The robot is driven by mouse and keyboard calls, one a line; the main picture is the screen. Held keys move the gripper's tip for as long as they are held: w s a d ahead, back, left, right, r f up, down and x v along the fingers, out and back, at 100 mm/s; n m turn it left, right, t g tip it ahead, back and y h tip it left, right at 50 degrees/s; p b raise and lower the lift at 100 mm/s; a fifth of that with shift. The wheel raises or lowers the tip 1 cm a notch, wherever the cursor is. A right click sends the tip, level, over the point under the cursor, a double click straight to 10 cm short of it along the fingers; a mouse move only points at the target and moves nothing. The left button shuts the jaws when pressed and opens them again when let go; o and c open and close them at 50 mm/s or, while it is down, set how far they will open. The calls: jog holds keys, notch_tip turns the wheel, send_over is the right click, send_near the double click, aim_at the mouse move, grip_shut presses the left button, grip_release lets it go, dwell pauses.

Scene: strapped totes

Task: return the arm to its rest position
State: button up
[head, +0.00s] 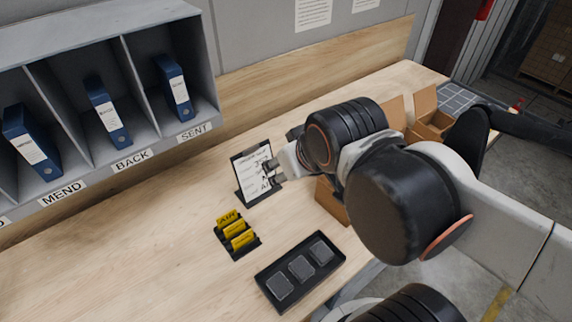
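My arm reaches in from the right over the wooden table (150,236). My gripper (271,172) is at its end, in front of the right side of a small stand with a white written sheet (252,160). The fingers look small and partly apart from the sheet's lower right, but I cannot tell whether they touch it. Whether the gripper is open or shut is too small to tell. I see nothing clearly held. My arm's wrist and links hide part of the table and a cardboard box behind them.
A grey shelf (97,172) with blue binders (108,112) stands at the left back. A black rack with yellow tags (236,233) and a black tray (323,270) with dark square pieces lie in front. Open cardboard boxes (429,122) stand at the right. The table's left front is clear.

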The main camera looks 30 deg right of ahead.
jog(key=shift+s+a+f+m, duration=0.15)
jog(key=shift+s+a+m, duration=0.15)
jog(key=shift+s, duration=0.1)
notch_tip(320, 180, down, 11)
jog(key=b, duration=1)
jog(key=shift+b, duration=0.35)
